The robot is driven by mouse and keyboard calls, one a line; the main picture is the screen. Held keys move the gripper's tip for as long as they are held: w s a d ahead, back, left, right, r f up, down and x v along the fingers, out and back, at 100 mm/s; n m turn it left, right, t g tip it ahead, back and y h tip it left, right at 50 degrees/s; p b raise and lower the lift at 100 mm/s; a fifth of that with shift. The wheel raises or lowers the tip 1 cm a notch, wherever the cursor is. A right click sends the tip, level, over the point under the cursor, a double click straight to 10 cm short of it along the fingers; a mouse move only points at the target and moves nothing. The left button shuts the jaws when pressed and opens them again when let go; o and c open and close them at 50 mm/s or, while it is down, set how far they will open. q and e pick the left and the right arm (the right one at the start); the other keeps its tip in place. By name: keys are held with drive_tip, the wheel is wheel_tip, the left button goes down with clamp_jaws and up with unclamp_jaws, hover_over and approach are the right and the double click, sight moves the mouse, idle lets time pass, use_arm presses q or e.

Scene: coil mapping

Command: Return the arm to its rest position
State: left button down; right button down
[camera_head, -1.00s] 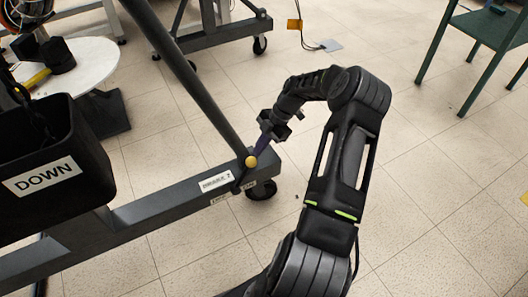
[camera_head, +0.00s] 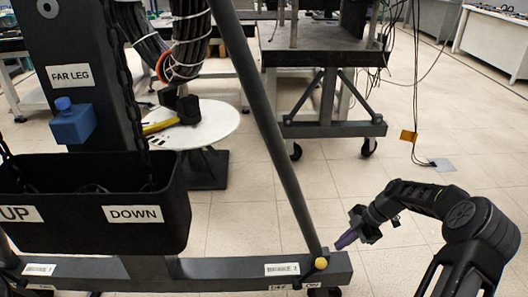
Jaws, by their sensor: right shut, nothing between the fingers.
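My right arm (camera_head: 470,225) comes in from the lower right and bends over toward the left. Its right gripper (camera_head: 344,241) has purple fingers that are shut and empty. The fingertips point down and left, just above and right of a yellow ball (camera_head: 321,263) at the foot of a slanted grey bar, with a small gap in the picture. My left gripper is not in view.
The grey stand's base beam (camera_head: 220,268) runs along the bottom. A round white table (camera_head: 215,122) and a wheeled cart (camera_head: 328,125) stand behind. Floor at right is open.

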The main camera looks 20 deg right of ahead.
drive_tip(key=a+f+m, duration=0.2)
drive_tip(key=a+f, duration=0.2)
drive_tip(key=a, duration=0.4)
drive_tip(key=a+f+m, duration=0.2)
drive_tip(key=a+f, duration=0.1)
drive_tip(key=a, duration=0.4)
drive_tip(key=s+a+f+m+g, duration=0.1)
drive_tip(key=s+a+f+m, duration=0.35)
drive_tip(key=a, duration=0.55)
drive_tip(key=s+a+f+m+g, duration=0.1)
drive_tip(key=s+a+f+m, duration=0.25)
drive_tip(key=s+a, duration=0.4)
drive_tip(key=s+a+m+h, duration=0.2)
drive_tip(key=s+a+m, duration=0.4)
drive_tip(key=s, duration=0.4)
wheel_tip(320, 180, up, 19)
drive_tip(key=w+p, duration=0.1)
drive_tip(key=p, duration=1.7)
drive_tip(key=shift+f, duration=0.2)
